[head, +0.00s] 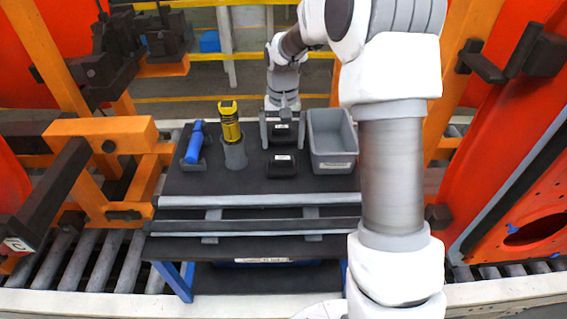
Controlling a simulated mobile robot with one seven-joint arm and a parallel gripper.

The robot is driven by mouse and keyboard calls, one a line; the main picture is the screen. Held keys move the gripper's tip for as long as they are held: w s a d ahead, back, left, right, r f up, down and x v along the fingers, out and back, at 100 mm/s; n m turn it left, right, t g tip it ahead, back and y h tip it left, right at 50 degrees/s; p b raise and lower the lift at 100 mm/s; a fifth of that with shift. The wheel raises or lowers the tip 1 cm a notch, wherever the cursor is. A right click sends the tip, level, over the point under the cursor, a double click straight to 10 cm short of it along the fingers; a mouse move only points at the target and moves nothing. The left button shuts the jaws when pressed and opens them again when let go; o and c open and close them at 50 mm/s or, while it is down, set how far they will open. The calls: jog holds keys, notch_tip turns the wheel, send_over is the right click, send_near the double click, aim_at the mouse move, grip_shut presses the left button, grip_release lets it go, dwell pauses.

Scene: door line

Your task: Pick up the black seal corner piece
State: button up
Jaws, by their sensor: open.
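Two small black items with white labels sit one behind the other on the dark table top: a rear one (283,133) and a front one (282,170). They look like shallow black holders or pieces. I cannot tell which is the seal corner piece, and no separate corner shape shows clearly. My gripper (283,146) points down at the rear item, its two grey fingers spread wide to the left and right of it. The gripper is open, with nothing visibly clamped. It partly hides the rear item, and I cannot tell how high the fingertips are above the table.
A grey bin (332,166) stands close to the right finger. A yellow-and-black tool (230,122) stands in a grey cup (235,154) to the left, beside a blue tool (194,145) on a stand. Orange frames and red door panels flank the table (220,184).

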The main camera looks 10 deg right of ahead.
aim_at(283, 157)
notch_tip(283, 157, down, 6)
jog(key=shift+w+r+p, duration=0.1)
jog(key=shift+r+p, duration=0.05)
jog(key=shift+p, duration=0.35)
jog(key=c, duration=1.3)
jog(key=shift+o, duration=0.2)
notch_tip(283, 157, up, 10)
jog(key=shift+b, duration=0.45)
jog(key=o, duration=0.8)
jog(key=c, duration=0.9)
jog(key=shift+c, duration=0.2)
